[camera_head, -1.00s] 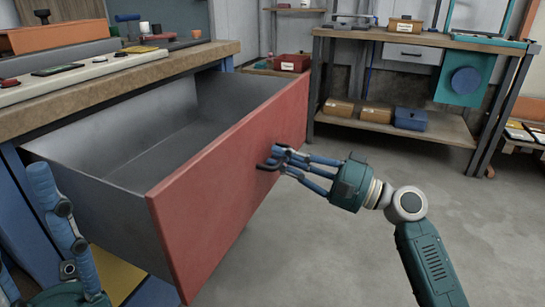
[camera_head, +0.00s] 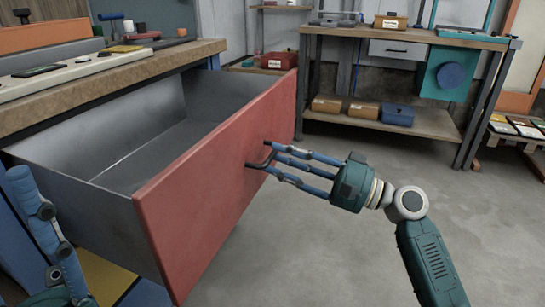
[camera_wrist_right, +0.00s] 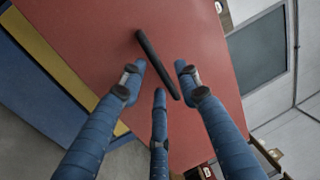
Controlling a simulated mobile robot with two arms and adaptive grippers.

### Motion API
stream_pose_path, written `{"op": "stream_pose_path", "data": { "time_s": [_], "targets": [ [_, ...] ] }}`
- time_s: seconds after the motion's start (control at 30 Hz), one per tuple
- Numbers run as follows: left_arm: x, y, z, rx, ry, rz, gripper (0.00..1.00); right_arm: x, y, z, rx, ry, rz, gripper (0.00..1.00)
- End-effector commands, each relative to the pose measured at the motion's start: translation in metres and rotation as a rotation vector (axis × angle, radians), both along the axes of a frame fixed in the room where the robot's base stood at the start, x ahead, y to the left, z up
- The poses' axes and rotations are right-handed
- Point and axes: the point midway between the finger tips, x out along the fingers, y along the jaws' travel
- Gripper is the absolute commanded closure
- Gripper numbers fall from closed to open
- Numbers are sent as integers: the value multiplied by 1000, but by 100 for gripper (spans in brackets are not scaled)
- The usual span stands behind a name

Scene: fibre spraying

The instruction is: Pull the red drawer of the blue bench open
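The red drawer front (camera_head: 190,210) stands well out from the blue bench (camera_head: 110,72), and its grey, empty inside (camera_head: 150,135) shows. A dark bar handle (camera_head: 262,160) sits on the front. My right gripper (camera_head: 271,158) is at the handle with its blue fingers spread. In the right wrist view, the handle (camera_wrist_right: 155,60) runs slanting between the spread fingertips (camera_wrist_right: 159,76), which are not closed on it. Part of my left gripper (camera_head: 40,225) shows at the lower left beside the drawer; its fingertips' state is unclear.
Parts and tools lie on the bench top. A second bench (camera_head: 400,35) with boxes on its lower shelf (camera_head: 420,122) stands behind at the right. The grey floor (camera_head: 310,250) around my right arm is clear.

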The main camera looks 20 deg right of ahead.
Motion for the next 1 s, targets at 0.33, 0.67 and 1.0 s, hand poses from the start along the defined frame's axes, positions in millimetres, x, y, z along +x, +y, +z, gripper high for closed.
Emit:
{"op": "stream_pose_path", "data": {
  "time_s": [0.33, 0.67, 1.0],
  "targets": [
    [0, 0, 0, -1, -2, 0, 60, -42, -58, -14, 0, 2, -1, 68],
    [0, 0, 0, -1, -3, 0, 60, -55, -75, -17, 1, 1, 0, 68],
    [-1, 0, 0, -1, -3, 0, 60, -54, -75, -17, 1, 0, 0, 68]
  ]
}}
